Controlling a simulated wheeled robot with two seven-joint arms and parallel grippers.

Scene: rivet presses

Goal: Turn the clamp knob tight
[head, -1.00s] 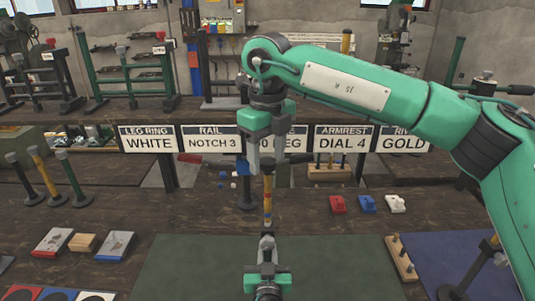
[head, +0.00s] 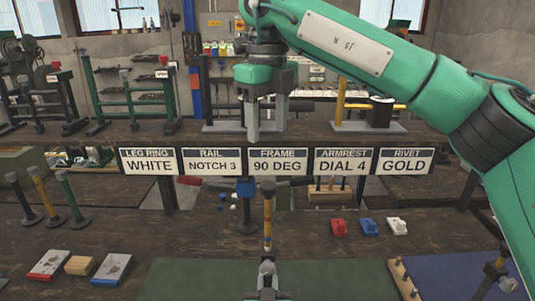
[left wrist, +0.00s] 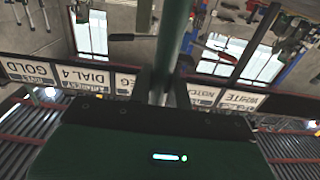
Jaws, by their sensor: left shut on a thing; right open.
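A slim upright post (head: 267,215) with gold, red and blue bands and a dark top stands in the lower middle of the head view. My left gripper (head: 266,270) is shut on it from below, partly cut off by the frame edge. In the left wrist view a dark green tube (left wrist: 176,40) rises between the dark fingers (left wrist: 163,88). My right gripper (head: 267,130) is open, pointing down and empty, above the post's top and apart from it. I cannot pick out the clamp knob for certain.
A row of signs, among them FRAME 90 DEG (head: 278,161), spans the bench behind the post. Red, blue and white blocks (head: 368,228) lie right; a green mat (head: 190,280) is in front.

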